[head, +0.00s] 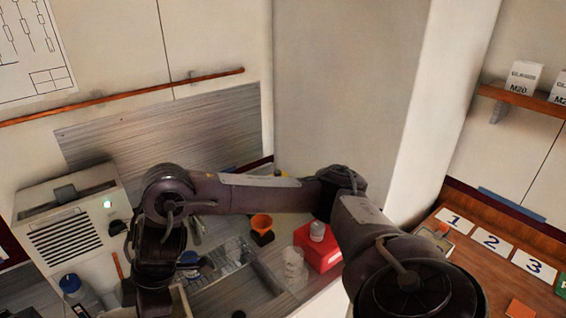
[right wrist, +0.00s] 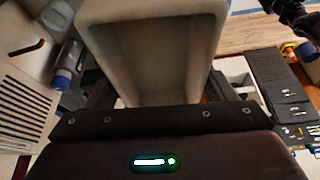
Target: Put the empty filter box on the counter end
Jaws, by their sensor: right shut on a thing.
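In the right wrist view, a pale open-topped filter box (right wrist: 150,48) fills the upper middle, and its visible inside looks empty. My right gripper (right wrist: 152,88) is shut on it, with dark fingers at both sides of the box. What lies beneath the box is hidden. In the head view my right arm reaches across from the lower right to the left, and its lower end covers part of the counter (head: 215,292).
A vented pale unit (head: 70,238) with a green light stands at the left, by a blue-capped bottle (head: 72,286). Numbered cards (head: 492,241) lie on the right wooden surface.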

